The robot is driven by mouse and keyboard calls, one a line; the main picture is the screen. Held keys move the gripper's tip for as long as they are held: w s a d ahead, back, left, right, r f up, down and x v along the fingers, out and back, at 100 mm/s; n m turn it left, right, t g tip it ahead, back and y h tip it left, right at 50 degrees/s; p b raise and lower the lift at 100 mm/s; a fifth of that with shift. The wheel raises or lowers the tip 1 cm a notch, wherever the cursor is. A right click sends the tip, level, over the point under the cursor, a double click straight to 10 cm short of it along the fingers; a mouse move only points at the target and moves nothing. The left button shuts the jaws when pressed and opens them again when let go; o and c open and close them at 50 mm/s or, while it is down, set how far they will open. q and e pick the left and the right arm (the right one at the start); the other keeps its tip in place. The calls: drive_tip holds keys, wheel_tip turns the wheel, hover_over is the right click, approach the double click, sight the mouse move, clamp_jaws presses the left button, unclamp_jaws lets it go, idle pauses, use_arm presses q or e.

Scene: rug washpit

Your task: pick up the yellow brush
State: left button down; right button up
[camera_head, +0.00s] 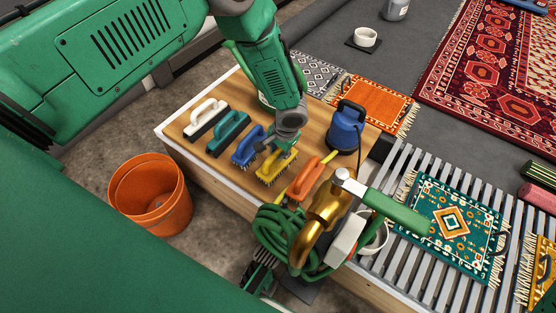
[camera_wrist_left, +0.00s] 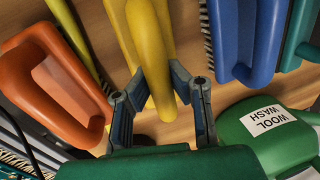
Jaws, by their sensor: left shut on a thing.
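The yellow brush (camera_head: 268,176) is at the wooden board, between the blue brush and the orange brush. My left gripper (camera_head: 285,146) reaches down from above and is shut on its handle. In the left wrist view the yellow brush's handle (camera_wrist_left: 150,45) passes between the two dark fingers (camera_wrist_left: 166,97), which close on it from both sides. Whether the bristles touch the board cannot be told.
White (camera_head: 206,116), teal (camera_head: 229,130) and blue (camera_head: 247,148) brushes stand left, an orange brush (camera_head: 306,179) right. A green wool-wash bottle (camera_wrist_left: 260,135) is close. A blue pump (camera_head: 345,128), hose coil (camera_head: 270,225) and brass nozzle (camera_head: 325,215) crowd the right. An orange bucket (camera_head: 150,195) stands below.

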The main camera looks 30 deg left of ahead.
use_arm(q)
drive_tip(key=shift+r, duration=0.1)
drive_tip(key=shift+r, duration=0.3)
wheel_tip(320, 180, up, 9)
drive_tip(key=p, duration=0.4)
drive_tip(key=shift+r, duration=0.1)
